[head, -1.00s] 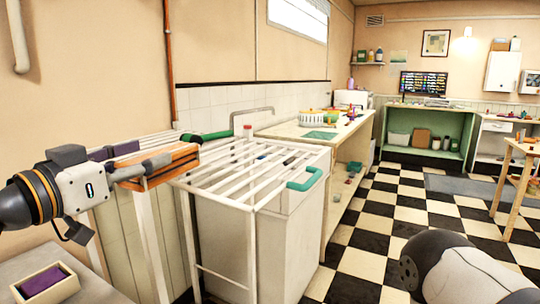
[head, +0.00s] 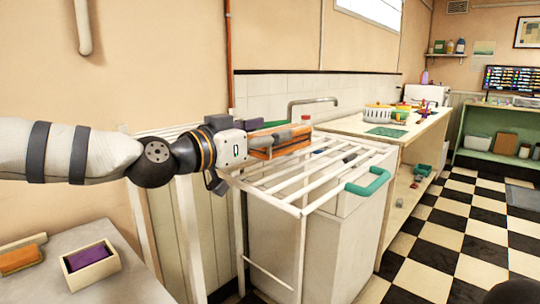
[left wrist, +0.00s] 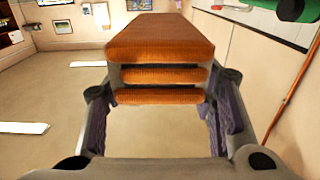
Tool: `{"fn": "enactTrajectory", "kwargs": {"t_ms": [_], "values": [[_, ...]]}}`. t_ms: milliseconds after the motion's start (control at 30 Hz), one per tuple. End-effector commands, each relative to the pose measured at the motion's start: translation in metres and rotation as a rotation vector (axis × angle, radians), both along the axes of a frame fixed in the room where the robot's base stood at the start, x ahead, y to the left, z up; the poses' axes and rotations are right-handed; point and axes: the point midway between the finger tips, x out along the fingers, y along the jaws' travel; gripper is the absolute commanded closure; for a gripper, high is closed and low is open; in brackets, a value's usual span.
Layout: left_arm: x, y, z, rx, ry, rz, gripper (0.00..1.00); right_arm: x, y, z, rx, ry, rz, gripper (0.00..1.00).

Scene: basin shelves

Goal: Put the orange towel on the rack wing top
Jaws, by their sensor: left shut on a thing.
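My left gripper (head: 258,143) is shut on the folded orange towel (head: 287,138). In the left wrist view the towel (left wrist: 160,45) sticks out ahead from between the two fingers, its folded layers facing the camera. In the head view the towel is at the back left part of the white-barred rack wing top (head: 325,185). I cannot tell whether it touches the bars. The rack wing's front bars look bare. The gripper hides part of the rack's left end. My right gripper is not in view.
A green roll-like thing (head: 262,125) is behind the towel. A teal handle-like piece (head: 368,184) sits at the rack's front right corner. A tray with a purple item (head: 90,256) and another orange item (head: 20,258) stand at lower left. A counter (head: 400,133) is beyond.

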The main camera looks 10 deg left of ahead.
Motion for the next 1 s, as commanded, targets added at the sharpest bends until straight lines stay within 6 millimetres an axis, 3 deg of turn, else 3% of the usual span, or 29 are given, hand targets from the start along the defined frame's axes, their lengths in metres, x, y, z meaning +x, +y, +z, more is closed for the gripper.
{"fn": "enactTrajectory", "kwargs": {"t_ms": [200,567,600,667,1000], "values": [[0.007,-0.002,-0.035,-0.002,0.004,0.0,0.8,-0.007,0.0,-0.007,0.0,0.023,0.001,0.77],[0.006,-0.002,-0.039,0.0,-0.004,0.0,0.8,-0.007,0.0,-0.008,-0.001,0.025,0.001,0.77],[0.005,-0.002,-0.039,0.0,-0.004,0.0,0.4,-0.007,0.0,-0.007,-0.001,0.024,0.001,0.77],[0.005,-0.002,-0.038,0.001,-0.004,0.0,0.29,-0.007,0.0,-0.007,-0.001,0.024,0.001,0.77],[0.005,-0.002,-0.034,0.0,-0.007,0.001,0.29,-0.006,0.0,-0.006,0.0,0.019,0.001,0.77]]}}
